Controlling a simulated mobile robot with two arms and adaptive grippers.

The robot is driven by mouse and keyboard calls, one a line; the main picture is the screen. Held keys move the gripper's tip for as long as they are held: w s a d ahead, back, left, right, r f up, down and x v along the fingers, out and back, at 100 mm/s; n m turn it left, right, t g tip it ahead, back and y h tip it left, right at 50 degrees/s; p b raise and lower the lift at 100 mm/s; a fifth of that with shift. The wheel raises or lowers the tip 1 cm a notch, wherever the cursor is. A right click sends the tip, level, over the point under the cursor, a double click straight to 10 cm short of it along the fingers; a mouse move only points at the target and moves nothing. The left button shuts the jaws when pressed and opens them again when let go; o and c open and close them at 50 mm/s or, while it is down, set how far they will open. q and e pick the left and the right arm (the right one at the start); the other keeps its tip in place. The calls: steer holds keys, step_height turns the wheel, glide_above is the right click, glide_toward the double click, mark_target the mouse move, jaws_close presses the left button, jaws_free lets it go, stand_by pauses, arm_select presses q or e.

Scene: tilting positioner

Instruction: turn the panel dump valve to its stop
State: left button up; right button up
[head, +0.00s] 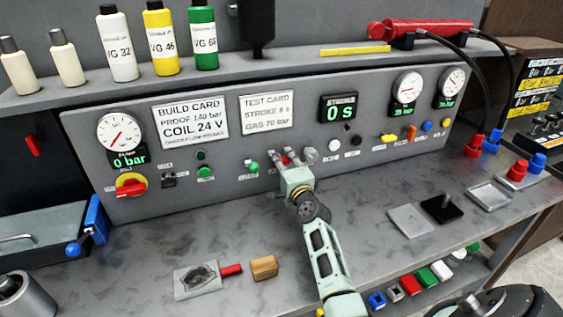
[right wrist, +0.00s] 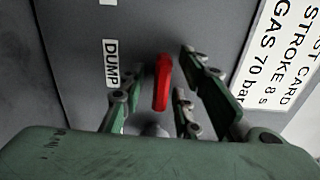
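The dump valve's red lever (right wrist: 162,82) shows in the right wrist view beside the DUMP label (right wrist: 111,63). The lever lies nearly along the picture's vertical. My right gripper (right wrist: 152,88) is open, with its fingers on either side of the lever and gaps visible to both sides. In the head view my right gripper (head: 290,158) is up against the grey panel (head: 235,170), below the test card, and hides most of the valve. My left gripper is not in view.
A red and yellow rotary switch (head: 131,185) and a green button (head: 253,168) are on the panel left of my gripper. Gauges and a stroke display (head: 341,107) sit above. A metal fixture (head: 198,280) and a wooden block (head: 264,267) lie on the bench. The mid-bench is largely clear.

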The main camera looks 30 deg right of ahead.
steer(key=v, duration=1.2)
steer(key=shift+f, duration=0.1)
stand_by(0.4)
